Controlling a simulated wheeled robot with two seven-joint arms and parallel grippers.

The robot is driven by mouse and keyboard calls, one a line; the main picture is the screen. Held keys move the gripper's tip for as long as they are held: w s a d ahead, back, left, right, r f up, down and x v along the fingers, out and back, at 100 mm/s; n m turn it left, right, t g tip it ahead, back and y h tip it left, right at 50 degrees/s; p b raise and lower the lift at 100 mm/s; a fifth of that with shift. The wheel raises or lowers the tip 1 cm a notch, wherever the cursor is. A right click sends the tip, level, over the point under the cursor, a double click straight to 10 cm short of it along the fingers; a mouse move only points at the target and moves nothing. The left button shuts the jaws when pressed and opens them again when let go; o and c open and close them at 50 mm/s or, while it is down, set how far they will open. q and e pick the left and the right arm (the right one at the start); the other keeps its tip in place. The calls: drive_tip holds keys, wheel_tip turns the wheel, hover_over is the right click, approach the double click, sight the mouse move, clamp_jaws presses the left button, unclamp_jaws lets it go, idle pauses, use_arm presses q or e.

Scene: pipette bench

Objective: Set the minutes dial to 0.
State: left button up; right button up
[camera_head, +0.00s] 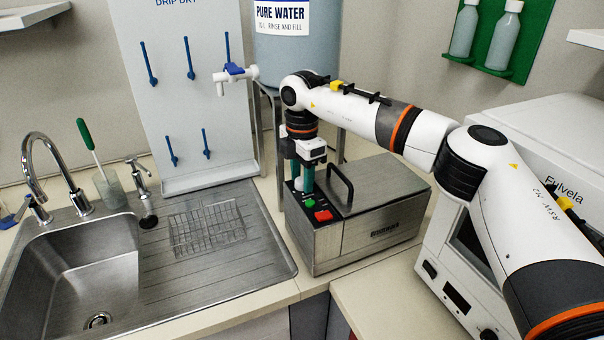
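A steel benchtop unit (345,243) with a black handle on its lid stands right of the sink. Its black top panel carries a green button (309,203), a red button (323,215) and a pale round knob (297,184), likely the minutes dial. My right gripper (304,188) points straight down over this panel, with its dark green fingers at or right beside the knob. The fingers partly hide the knob, so its setting and any contact cannot be made out. Whether the fingers are shut is unclear. My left gripper is out of view.
A white Fulvela machine (545,125) stands at the right, with a black knob (488,334) low on its front. A blue water tank (297,45) with a tap stands behind the steel unit. The sink (75,275), wire basket (207,228) and drying board (178,120) are at left.

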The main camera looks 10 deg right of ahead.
drive_tip(key=c, duration=0.7)
